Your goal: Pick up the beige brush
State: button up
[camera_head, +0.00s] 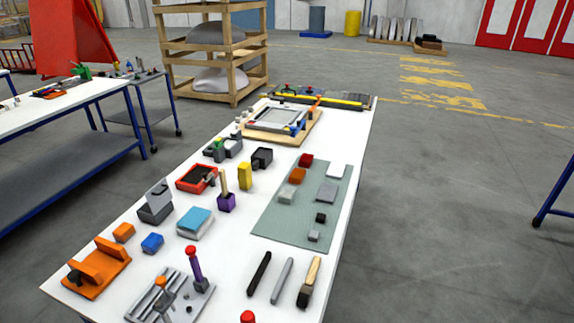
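A brush with a beige handle (314,268) and a dark lower end lies at the front right of the white table (225,275). It lies next to a slim grey tool (282,281) and a black tool (258,273), roughly parallel to them, with small gaps between. Another beige stick-like handle (224,180) stands upright in a purple holder (227,203) near the middle of the table. I cannot tell what that one is. My gripper is not in view.
A green-grey mat (283,231) with several small blocks lies behind the tools. A grey fixture with an orange-topped lever (170,297) stands to their left. An orange part (97,266) and a blue block (152,243) lie further left. The table's right edge is close to the brush.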

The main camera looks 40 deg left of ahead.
aim_at(225, 196)
jog(key=z, duration=0.05)
jog(key=i, duration=2.7)
jog(key=u, duration=1.2)
jog(key=k, duration=0.1)
jog(key=u, duration=2.45)
jog(key=i, duration=1)
jog(key=u, duration=0.1)
